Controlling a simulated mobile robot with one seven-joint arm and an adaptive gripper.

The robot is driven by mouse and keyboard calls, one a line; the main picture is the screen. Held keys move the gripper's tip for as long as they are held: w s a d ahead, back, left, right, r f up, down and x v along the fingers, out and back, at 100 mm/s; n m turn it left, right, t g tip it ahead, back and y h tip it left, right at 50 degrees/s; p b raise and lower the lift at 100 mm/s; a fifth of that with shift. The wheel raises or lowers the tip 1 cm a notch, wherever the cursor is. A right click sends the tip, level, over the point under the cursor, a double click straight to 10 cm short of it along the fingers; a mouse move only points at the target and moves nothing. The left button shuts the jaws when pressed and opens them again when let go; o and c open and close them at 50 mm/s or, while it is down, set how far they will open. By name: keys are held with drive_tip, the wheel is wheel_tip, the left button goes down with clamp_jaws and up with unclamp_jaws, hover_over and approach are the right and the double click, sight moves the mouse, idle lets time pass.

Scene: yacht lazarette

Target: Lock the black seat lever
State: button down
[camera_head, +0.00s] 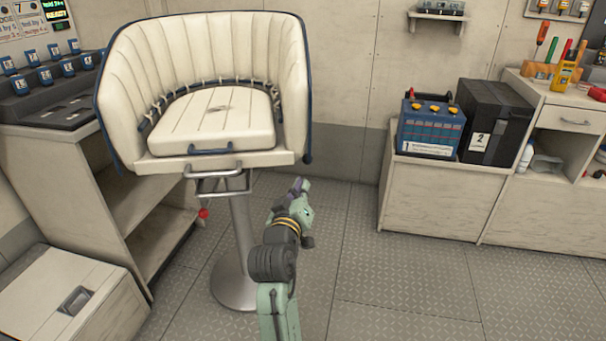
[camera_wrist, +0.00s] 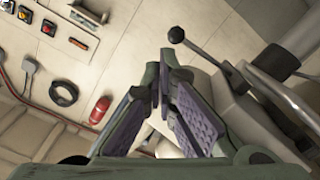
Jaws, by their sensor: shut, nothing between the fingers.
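The seat (camera_head: 215,105) is cream with dark blue trim and stands on a grey metal pedestal (camera_head: 242,240). In the wrist view, a black lever (camera_wrist: 177,36) with a ball knob sticks out up and left from a grey metal part. I cannot pick it out surely in the head view. My gripper (camera_head: 300,186) is below the seat's right side, right of the pedestal. In the wrist view, the purple-padded fingers of my gripper (camera_wrist: 169,62) are shut and empty. The knob appears just beyond and right of the fingertips; I see no clear contact.
A red knob (camera_head: 203,213) sits left of the pedestal, below a metal bracket (camera_head: 217,183). A shelf unit (camera_head: 70,175) and a pale locker (camera_head: 65,300) stand left. A blue battery (camera_head: 430,128) sits on a low cabinet at right. The floor (camera_head: 420,290) right of my arm is clear.

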drive_tip(key=a+f+n+t+h, duration=0.1)
drive_tip(key=a+f+n+t, duration=0.1)
drive_tip(key=f+n, duration=0.4)
drive_tip(key=a+n, duration=0.1)
drive_tip(key=n, duration=0.3)
drive_tip(key=shift+a+n+h, duration=0.3)
drive_tip(key=shift+a+h, duration=0.1)
drive_tip(key=shift+w, duration=0.1)
